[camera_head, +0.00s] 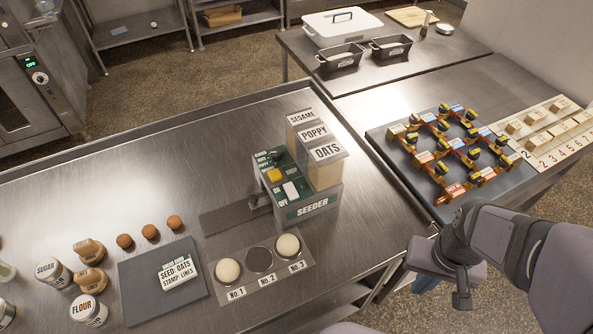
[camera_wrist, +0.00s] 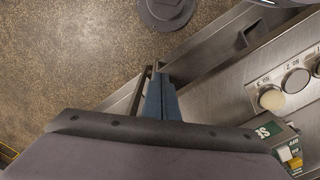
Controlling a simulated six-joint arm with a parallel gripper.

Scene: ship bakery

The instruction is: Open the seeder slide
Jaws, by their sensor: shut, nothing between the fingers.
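The seeder (camera_head: 307,207) is a green and grey box on the steel bench, with clear hoppers labelled SESAME, POPPY and OATS on top. Its green left panel carries small labels, a yellow block (camera_head: 274,175), a white block (camera_head: 291,190) and a dark part near the top. I cannot tell which part is the slide or how it is set. Part of the seeder (camera_wrist: 286,152) shows at lower right in the wrist view. My gripper (camera_wrist: 157,72) is shut and empty, with blue fingers, off the bench's front edge. It is apart from the seeder.
A plate (camera_head: 212,268) with numbered spots holds pale rounds at No. 1 and No. 3 before the seeder. A dark board (camera_head: 140,290) with an order card lies left. A dark tray (camera_head: 447,204) of several colourful pieces stands right. Floor lies beneath my gripper.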

